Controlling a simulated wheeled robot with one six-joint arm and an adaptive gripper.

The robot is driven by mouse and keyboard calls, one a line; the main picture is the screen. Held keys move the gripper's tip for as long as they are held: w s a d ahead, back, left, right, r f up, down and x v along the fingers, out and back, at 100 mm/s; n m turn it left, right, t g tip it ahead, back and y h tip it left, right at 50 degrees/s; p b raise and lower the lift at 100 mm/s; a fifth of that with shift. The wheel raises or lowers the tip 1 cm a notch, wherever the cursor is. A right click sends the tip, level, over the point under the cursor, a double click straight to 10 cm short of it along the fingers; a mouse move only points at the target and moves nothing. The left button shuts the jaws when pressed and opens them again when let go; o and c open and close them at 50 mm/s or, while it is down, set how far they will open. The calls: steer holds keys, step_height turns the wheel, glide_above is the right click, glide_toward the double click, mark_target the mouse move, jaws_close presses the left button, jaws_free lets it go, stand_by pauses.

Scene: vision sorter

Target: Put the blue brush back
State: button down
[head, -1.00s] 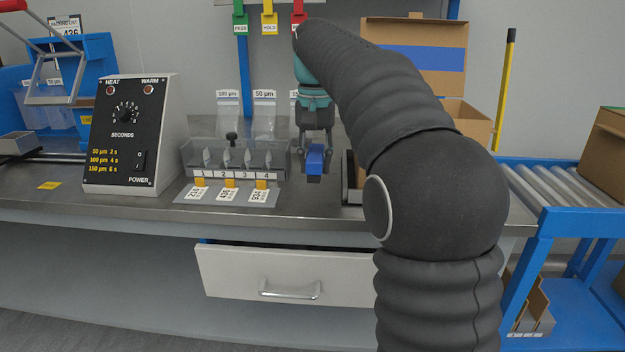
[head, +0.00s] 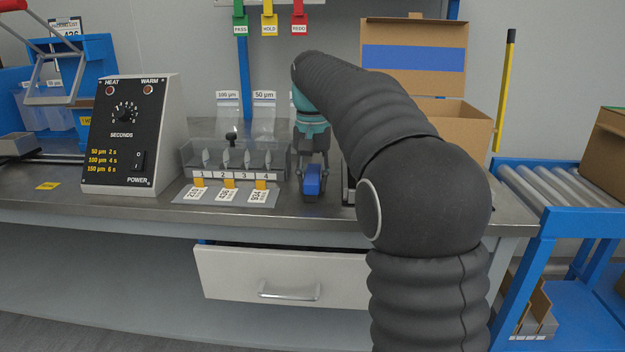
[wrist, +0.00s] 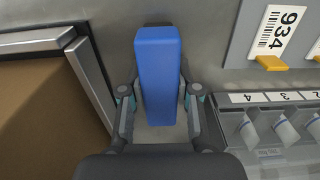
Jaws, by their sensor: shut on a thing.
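The blue brush (head: 312,181) shows as a blue block in my gripper (head: 312,180), low over the steel bench, right of the numbered rack. In the wrist view the blue brush (wrist: 158,70) stands out between the two fingers of my gripper (wrist: 160,105), which are shut on it. I cannot tell whether the brush touches the bench. Its bristles do not show.
The numbered clear rack (head: 235,160) with bags and tags is close to the left of my gripper. A metal-edged frame (wrist: 88,75) is close on its other side. A drawer (head: 285,275) stands partly open below the bench edge.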

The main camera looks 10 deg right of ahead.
mark_target(313, 173)
steer(key=c, duration=0.8)
jaws_free()
step_height(313, 173, up, 11)
steer(key=p, duration=0.3)
steer(key=shift+r+p, duration=0.2)
steer(key=shift+p, duration=0.2)
steer(key=s+f+n+t, duration=0.15)
steer(key=s+f, duration=0.25)
steer(key=s, duration=0.7)
steer(key=s+f+n+t, duration=0.1)
steer(key=s+f+t, duration=0.3)
steer(key=s, duration=0.7)
steer(key=shift+n, duration=0.55)
steer(key=s+f, duration=0.2)
steer(key=f, duration=0.1)
steer(key=s+f, duration=0.3)
steer(key=f, duration=0.1)
steer(key=s+f, duration=0.3)
steer(key=shift+s+f, duration=0.2)
steer(key=shift+f, duration=0.05)
